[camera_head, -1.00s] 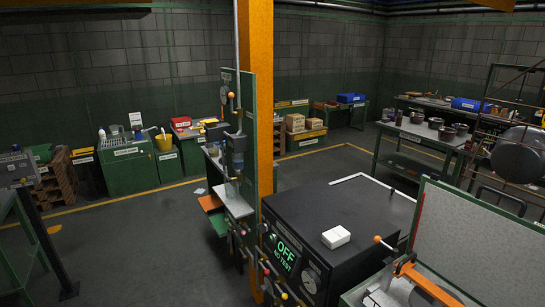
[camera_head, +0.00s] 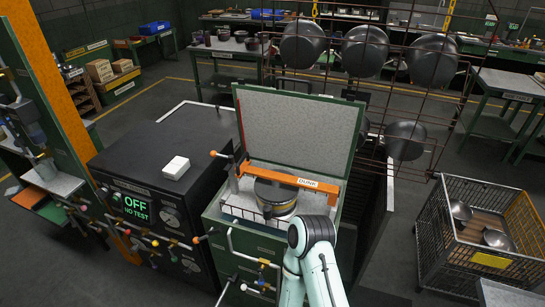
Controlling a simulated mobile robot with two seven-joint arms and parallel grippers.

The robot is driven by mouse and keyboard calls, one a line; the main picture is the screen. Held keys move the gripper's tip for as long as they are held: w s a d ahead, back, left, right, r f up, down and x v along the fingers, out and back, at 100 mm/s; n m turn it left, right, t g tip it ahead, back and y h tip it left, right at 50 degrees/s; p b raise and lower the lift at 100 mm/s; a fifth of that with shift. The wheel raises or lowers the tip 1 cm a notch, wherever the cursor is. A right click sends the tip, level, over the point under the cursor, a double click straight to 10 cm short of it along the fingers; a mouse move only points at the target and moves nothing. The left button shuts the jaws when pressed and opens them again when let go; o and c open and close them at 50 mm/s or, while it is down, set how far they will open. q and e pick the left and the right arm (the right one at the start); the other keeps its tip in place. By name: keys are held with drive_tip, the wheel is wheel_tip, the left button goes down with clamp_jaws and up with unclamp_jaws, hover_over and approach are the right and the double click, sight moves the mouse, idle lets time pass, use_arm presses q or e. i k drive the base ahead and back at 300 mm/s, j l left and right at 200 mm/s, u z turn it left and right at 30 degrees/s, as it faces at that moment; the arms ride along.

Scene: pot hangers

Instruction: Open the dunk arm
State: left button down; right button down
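The dunk arm, an orange bar with a white DUNK label (camera_head: 290,179), shows in the head view. It lies across the open top of a green tank (camera_head: 265,240), with an orange knob (camera_head: 213,153) at its left end. A round dark vessel with a pale top (camera_head: 274,193) sits under the bar in the tank. The tank's lid (camera_head: 300,128) stands raised behind it. One of my arms, pale with a black joint, rises from the bottom in front of the tank. I cannot make out either gripper.
A rack (camera_head: 420,60) with hanging dark pots stands behind. A wire crate (camera_head: 485,235) with bowls stands at right. Open floor lies between tank and crate.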

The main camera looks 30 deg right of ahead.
sight(278, 186)
drive_tip(key=k+z, duration=0.1)
drive_tip(key=z, duration=1.2)
